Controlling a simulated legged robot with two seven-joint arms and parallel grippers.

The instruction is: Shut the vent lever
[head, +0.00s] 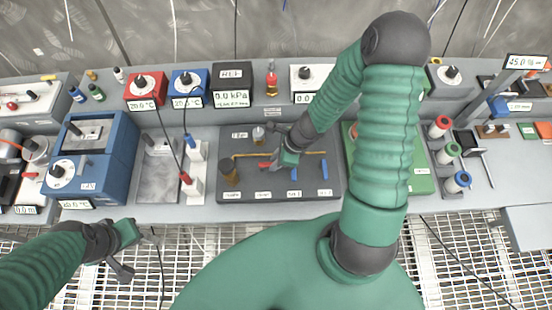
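A dark grey valve panel (245,190) lies flat on the bench in the middle of the head view. A brass-coloured pipe runs left to right across it. A red lever (264,165) lies roughly along the pipe, partly hidden by my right gripper. Two blue levers, one left (294,174) and one right (323,170), point towards me, across the pipe. The labels below are too small to read, so I cannot tell which lever is the vent. My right gripper (275,163) is low over the panel at the red lever; its fingers are unclear. My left gripper (142,256) is open and empty over the grating.
A blue box instrument (120,150) and a grey plate (158,175) stand left of the panel. A green board (418,178) lies right, partly behind my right arm. A pressure display (232,85) and other instruments line the back shelf. Cables cross the bench left of the panel.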

